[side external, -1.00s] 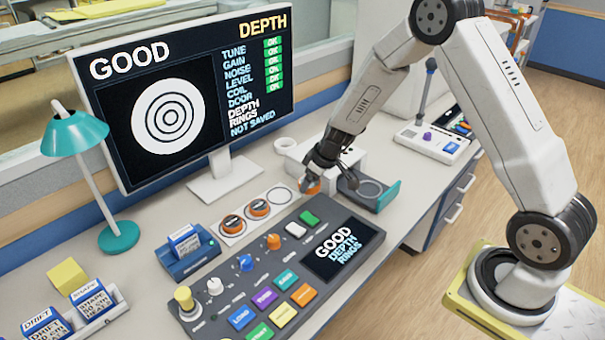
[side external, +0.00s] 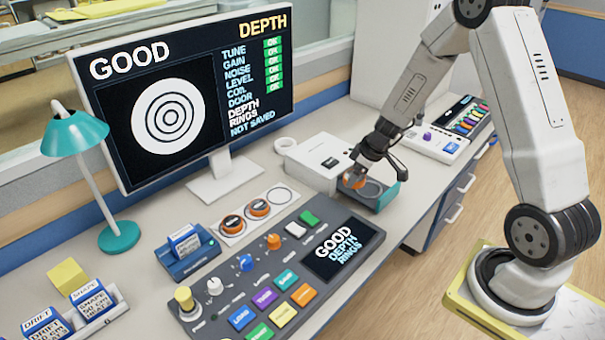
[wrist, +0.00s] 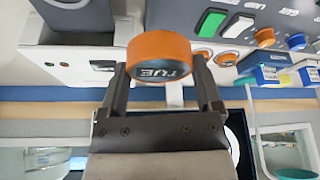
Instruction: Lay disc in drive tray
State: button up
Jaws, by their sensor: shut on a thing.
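An orange disc (side external: 354,182) with a dark lettered label is held between the two fingers of my gripper (side external: 356,177). The disc also shows large in the wrist view (wrist: 160,50), with a finger on either side. The drive tray (side external: 390,196), grey with a teal front, sticks out of the white drive box (side external: 318,160). Part of its ring-shaped recess shows. My gripper and disc are over the tray's left part, close to it. I cannot tell whether the disc touches the tray.
A white holder (side external: 241,234) carries two orange discs (side external: 232,223) and has one empty ring place at its right end. The dark control console (side external: 340,225) lies in front. A monitor (side external: 190,90) and teal lamp (side external: 76,133) stand behind and left.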

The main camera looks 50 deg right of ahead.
jog(key=s+d+r, duration=0.1)
jog(key=s+d, duration=0.5)
jog(key=s, duration=0.4)
jog(key=shift+s+d, duration=0.15)
jog(key=shift+r, duration=0.1)
send_near(366, 189)
jog(key=shift+w+a+f, duration=0.15)
jog(key=shift+a+f, duration=0.05)
jog(key=shift+a, duration=0.2)
jog(key=shift+w+a+f, duration=0.15)
jog(key=shift+a+f, duration=0.05)
jog(key=shift+a, duration=0.2)
jog(key=shift+w+d+f, duration=0.3)
jog(key=shift+w+f, duration=0.25)
jog(key=shift+f, duration=0.1)
jog(key=shift+w+d+f, duration=0.15)
jog(key=shift+w+f, duration=0.05)
jog(key=shift+f, duration=1.65)
